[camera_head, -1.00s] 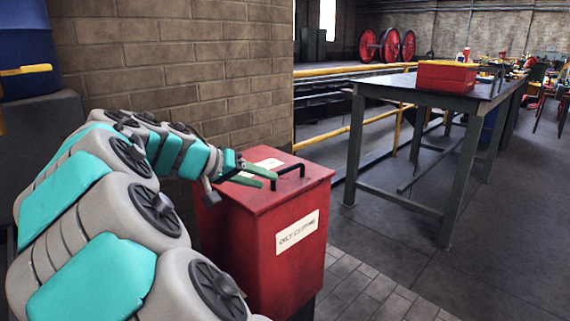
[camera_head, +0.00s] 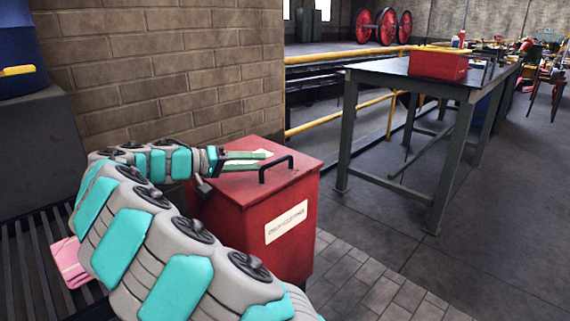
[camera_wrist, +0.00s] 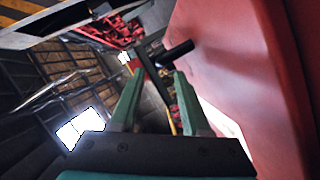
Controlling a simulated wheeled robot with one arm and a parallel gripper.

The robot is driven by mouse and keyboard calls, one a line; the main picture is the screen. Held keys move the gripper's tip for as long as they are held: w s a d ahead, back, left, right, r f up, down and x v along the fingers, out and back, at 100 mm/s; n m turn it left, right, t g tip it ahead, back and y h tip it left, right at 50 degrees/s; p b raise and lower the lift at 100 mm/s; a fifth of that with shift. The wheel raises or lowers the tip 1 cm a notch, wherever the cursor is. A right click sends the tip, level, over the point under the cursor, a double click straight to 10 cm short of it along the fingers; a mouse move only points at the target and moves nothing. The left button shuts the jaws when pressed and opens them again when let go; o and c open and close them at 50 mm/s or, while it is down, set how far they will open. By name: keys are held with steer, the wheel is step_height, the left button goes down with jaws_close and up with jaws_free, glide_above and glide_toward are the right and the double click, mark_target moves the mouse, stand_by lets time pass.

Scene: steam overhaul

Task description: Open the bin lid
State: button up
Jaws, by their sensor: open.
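The red bin (camera_head: 262,225) stands on the floor by the brick wall, with a white label on its front. Its red lid (camera_head: 300,176) is down. A black bar handle (camera_head: 276,166) stands up from the lid. My gripper (camera_head: 262,161) is open, just left of the handle and a little above the lid. In the wrist view, the green fingers of my gripper (camera_wrist: 160,85) point toward the black handle (camera_wrist: 178,52), which shows close to the fingertips. I cannot tell whether they touch it. The red lid also fills the right of the wrist view (camera_wrist: 225,60).
A dark workbench (camera_head: 392,73) with a red toolbox (camera_head: 438,65) stands to the right of the bin. The brick wall (camera_head: 165,70) is close behind my arm. A pink cloth-like item (camera_head: 70,262) lies on dark slats at the left. Paved floor right of the bin is clear.

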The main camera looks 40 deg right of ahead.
mark_target(278, 162)
steer(key=shift+p+x, duration=0.4)
steer(key=shift+x, duration=3.45)
steer(key=shift+c, duration=0.3)
jaws_close()
